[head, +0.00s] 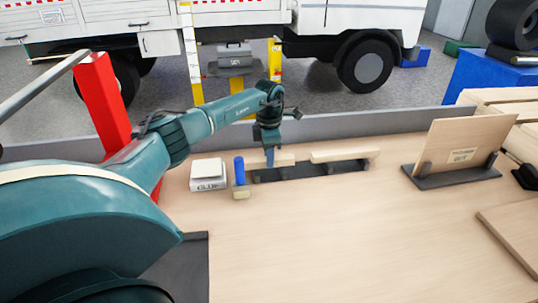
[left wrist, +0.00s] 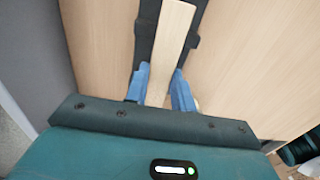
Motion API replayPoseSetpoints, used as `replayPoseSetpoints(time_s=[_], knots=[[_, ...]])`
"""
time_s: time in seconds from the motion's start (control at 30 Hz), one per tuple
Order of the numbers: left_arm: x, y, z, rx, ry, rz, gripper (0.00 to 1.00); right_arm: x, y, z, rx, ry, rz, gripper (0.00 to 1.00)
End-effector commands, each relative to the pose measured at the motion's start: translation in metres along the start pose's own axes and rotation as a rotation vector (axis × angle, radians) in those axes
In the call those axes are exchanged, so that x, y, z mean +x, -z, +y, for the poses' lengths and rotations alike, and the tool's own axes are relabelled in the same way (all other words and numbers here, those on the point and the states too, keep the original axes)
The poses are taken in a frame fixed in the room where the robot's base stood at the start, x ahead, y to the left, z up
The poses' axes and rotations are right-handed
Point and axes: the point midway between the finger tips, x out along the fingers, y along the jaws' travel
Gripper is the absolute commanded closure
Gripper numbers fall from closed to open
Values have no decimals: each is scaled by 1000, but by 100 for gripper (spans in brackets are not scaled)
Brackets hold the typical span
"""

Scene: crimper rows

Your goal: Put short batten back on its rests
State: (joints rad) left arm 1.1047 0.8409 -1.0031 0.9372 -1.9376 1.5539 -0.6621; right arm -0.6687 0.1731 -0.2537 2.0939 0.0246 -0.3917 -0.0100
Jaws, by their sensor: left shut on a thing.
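My left gripper (head: 270,158) is shut on the short batten (head: 286,159), a pale wooden bar, at the left part of a long dark rest strip (head: 300,172). In the left wrist view the blue fingers (left wrist: 160,92) stand on both sides of the batten (left wrist: 172,45), which runs away lengthwise above the dark strip (left wrist: 146,40). I cannot tell whether the batten touches its rests. My right gripper is not in view.
A wooden panel in a dark stand (head: 463,148) is to the right. The front middle of the bench (head: 330,240) is clear.

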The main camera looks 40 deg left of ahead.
Motion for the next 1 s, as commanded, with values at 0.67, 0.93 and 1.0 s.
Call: replayPoseSetpoints(time_s=[0.67,0.93,1.0], knots=[[-2,0,0,0,-1,-1,50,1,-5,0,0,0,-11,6],[-45,-1,1,0,-4,-5,50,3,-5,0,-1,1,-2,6],[-61,0,1,0,-5,-4,50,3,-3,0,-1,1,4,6]])
